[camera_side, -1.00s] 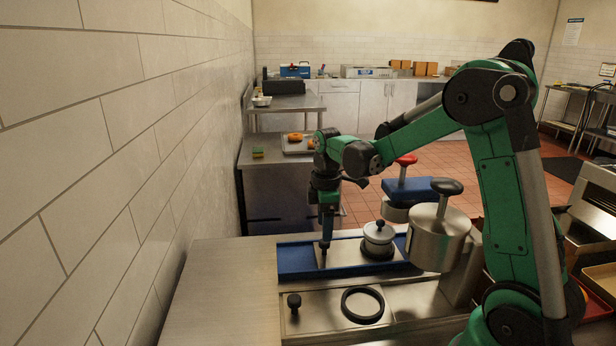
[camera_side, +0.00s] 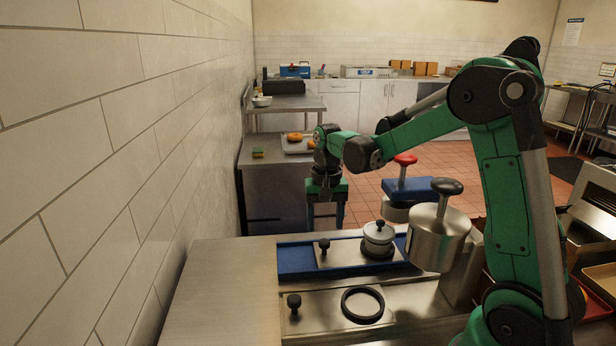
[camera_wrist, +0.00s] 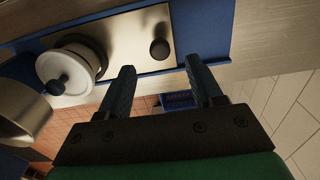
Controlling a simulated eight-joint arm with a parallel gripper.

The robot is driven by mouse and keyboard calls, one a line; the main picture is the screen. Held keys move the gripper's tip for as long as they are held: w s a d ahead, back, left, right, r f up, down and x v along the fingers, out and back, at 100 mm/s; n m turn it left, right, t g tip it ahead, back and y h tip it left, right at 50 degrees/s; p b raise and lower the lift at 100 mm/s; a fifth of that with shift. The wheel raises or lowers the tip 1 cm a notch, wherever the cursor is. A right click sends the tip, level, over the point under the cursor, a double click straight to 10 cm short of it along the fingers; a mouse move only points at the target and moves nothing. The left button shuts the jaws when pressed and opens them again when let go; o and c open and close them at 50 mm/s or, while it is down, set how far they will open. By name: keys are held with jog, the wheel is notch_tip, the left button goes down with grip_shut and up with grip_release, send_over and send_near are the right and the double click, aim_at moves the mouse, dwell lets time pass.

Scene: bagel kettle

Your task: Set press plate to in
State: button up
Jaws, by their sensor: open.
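A flat metal plate, apparently the press plate (camera_side: 345,258), lies in a long blue tray (camera_side: 296,262). It has a black knob (camera_side: 324,245) at its left end and a round lidded metal piece (camera_side: 378,236) at its right. The plate (camera_wrist: 128,38) and its knob (camera_wrist: 160,48) also show in the wrist view, with the knob beyond my fingertips. My gripper (camera_side: 326,222) is open and empty, raised above and behind the knob, apart from it. Its two fingers (camera_wrist: 160,78) are spread wide in the wrist view.
A metal cylinder with a black knob (camera_side: 438,240) stands right of the tray. A front metal plate with a small black knob (camera_side: 294,301) and a black ring (camera_side: 362,305) lies nearer the camera. The tiled wall is left; bare counter (camera_side: 215,290) lies beside it.

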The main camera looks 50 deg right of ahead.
aim_at(325, 241)
jog(key=m, duration=1)
jog(key=shift+m, duration=0.3)
jog(key=m, duration=0.7)
jog(key=shift+f, duration=2.8)
grip_shut()
